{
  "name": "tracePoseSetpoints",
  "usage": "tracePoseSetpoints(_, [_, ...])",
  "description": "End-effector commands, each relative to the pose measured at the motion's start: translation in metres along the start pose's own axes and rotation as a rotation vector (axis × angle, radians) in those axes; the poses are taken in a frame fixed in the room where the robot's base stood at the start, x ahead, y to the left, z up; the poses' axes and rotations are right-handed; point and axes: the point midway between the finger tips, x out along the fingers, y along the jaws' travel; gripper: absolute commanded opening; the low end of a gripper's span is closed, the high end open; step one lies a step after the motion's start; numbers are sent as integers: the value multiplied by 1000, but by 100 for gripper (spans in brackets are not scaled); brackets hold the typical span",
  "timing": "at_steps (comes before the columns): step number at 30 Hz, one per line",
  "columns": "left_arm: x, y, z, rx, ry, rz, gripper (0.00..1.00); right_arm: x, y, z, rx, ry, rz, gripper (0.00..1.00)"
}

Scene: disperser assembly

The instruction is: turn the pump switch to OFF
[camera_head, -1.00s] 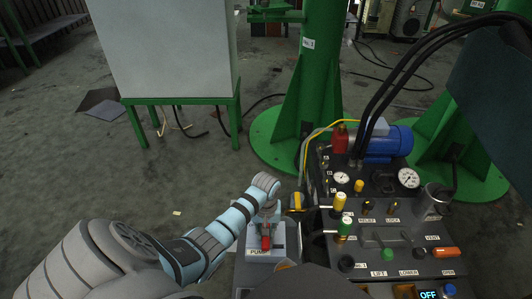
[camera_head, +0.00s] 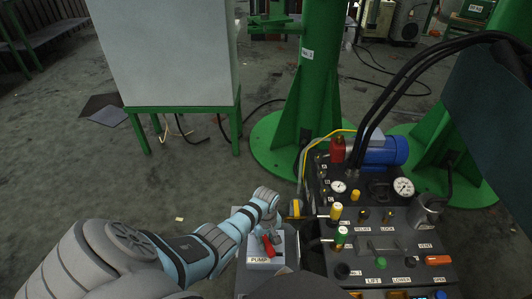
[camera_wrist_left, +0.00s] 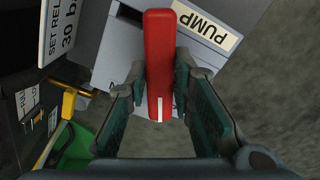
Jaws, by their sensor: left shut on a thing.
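The pump switch is a red handle (camera_head: 268,246) on a light grey box (camera_head: 283,239) labelled PUMP. In the left wrist view the red handle (camera_wrist_left: 159,60) runs up the middle of the picture, with a white line near its lower end. The PUMP label (camera_wrist_left: 208,27) appears upside down beside it. My left gripper (camera_head: 268,233) is over the box; in the left wrist view its fingers (camera_wrist_left: 159,80) sit on both sides of the handle, shut on it. In the head view the fingers partly hide the handle's upper end. My right gripper is not in view.
Right of the box stands a dark control panel (camera_head: 372,228) with knobs, gauges and a blue motor (camera_head: 383,151). A yellow-tipped part (camera_head: 295,208) is close to the gripper's right. Green columns (camera_head: 305,100) stand behind. Floor left of the arm is clear.

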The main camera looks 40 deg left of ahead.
Motion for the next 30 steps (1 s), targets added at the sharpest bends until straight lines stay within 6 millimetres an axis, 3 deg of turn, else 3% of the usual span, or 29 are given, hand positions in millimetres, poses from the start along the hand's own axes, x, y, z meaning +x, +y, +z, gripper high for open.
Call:
tracePoseSetpoints(15, [-1,0,0,-486,0,-1,0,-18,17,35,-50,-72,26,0])
tracePoseSetpoints(30, [0,0,-1,-927,1,-1,0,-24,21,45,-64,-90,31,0])
